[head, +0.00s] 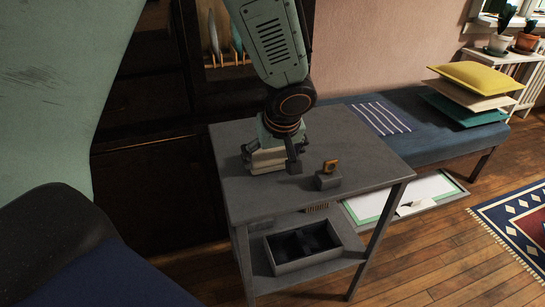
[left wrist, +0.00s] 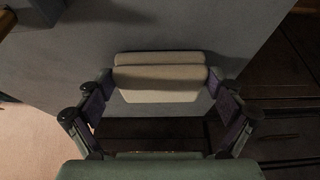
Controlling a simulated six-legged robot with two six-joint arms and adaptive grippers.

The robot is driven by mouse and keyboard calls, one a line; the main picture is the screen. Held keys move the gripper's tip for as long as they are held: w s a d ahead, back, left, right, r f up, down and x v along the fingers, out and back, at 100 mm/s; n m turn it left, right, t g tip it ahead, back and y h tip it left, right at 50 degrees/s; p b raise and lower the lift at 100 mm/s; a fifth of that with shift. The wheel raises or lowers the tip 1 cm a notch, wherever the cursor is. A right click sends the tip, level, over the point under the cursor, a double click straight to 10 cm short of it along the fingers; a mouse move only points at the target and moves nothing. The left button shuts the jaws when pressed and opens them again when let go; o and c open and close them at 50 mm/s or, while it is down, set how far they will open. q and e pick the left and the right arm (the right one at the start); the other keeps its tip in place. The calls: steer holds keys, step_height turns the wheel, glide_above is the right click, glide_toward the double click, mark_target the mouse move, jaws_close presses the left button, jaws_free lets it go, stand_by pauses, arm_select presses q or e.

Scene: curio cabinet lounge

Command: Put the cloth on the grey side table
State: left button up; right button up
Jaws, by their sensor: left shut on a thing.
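The grey side table (head: 355,150) stands in the middle of the head view. My left gripper (head: 272,158) is low over the left part of its top, pointing down. It is shut on the cloth (head: 267,162), a cream folded stack, with a finger on each side. In the left wrist view the cloth (left wrist: 160,85) lies between the two fingers, with the grey tabletop (left wrist: 110,35) behind it. The cloth looks to be at the tabletop; I cannot tell whether it rests fully on it. My right gripper is not in view.
A small grey block with an orange part (head: 328,178) stands on the tabletop right of the gripper. A grey tray (head: 300,265) sits on the lower shelf. A blue bench (head: 430,135) with a striped cloth and cushions stands behind right. A dark cabinet (head: 150,190) is at left.

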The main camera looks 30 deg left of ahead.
arm_select(q)
steer(key=shift+f, duration=0.15)
steer(key=o, duration=1.4)
steer(key=shift+c, duration=0.2)
steer(key=shift+r+p, duration=0.3)
steer(key=p+v, duration=0.6)
steer(key=v, duration=0.6)
steer(key=shift+w+f, duration=0.1)
steer(key=shift+w, duration=0.05)
